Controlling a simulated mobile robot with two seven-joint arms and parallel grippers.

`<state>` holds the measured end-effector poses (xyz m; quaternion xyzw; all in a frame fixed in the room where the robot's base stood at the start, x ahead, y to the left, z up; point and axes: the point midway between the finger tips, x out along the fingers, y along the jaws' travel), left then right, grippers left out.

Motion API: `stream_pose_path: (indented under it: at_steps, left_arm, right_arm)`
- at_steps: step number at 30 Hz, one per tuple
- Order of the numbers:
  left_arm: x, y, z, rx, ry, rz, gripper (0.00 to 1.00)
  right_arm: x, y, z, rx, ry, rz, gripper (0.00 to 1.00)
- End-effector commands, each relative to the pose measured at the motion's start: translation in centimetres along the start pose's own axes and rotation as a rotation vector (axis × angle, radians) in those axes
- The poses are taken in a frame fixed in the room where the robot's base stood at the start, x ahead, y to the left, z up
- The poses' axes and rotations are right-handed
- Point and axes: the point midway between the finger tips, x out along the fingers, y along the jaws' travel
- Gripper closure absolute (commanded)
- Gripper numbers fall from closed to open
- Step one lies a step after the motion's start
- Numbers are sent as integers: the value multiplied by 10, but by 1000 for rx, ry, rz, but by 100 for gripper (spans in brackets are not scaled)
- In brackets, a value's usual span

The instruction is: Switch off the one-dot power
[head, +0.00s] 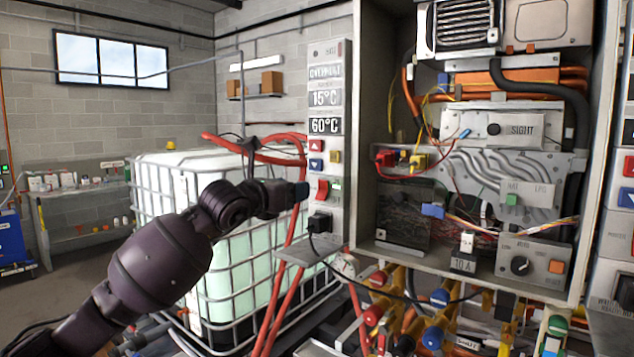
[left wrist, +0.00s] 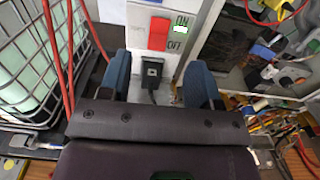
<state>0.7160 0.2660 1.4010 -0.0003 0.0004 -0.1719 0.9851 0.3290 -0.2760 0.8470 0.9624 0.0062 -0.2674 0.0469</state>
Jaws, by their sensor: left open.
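A narrow control panel (head: 325,90) shows temperature readings of 15°C and 60°C. I cannot make out a one-dot mark.
An open heater cabinet (head: 480,160) with wires and a knob box stands right of the panel. A second panel (head: 617,200) is at the right edge. A caged white tank (head: 190,180) and red hoses stand behind my left arm. Coloured valves (head: 430,330) crowd below the cabinet.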

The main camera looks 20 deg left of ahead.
Motion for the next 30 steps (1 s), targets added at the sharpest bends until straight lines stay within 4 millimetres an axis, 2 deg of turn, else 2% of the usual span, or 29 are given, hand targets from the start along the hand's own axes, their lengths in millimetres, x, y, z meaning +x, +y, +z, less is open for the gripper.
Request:
stream_pose_path:
  at_steps: [9, 15, 21, 30]
  left_arm:
    - [50, -1, 3, -1, 0, -2, 43]
    - [77, -1, 2, 0, 0, -2, 43]
    - [92, -1, 1, 0, -1, -3, 43]
    - [96, -1, 0, 1, -1, -3, 43]
  right_arm:
    - [-15, 2, -2, 6, -24, 3, 57]
    - [-19, 2, -5, 6, -31, 3, 57]
    - [-20, 2, -2, 6, -43, 3, 57]
    - [-20, 2, -1, 6, -46, 3, 57]
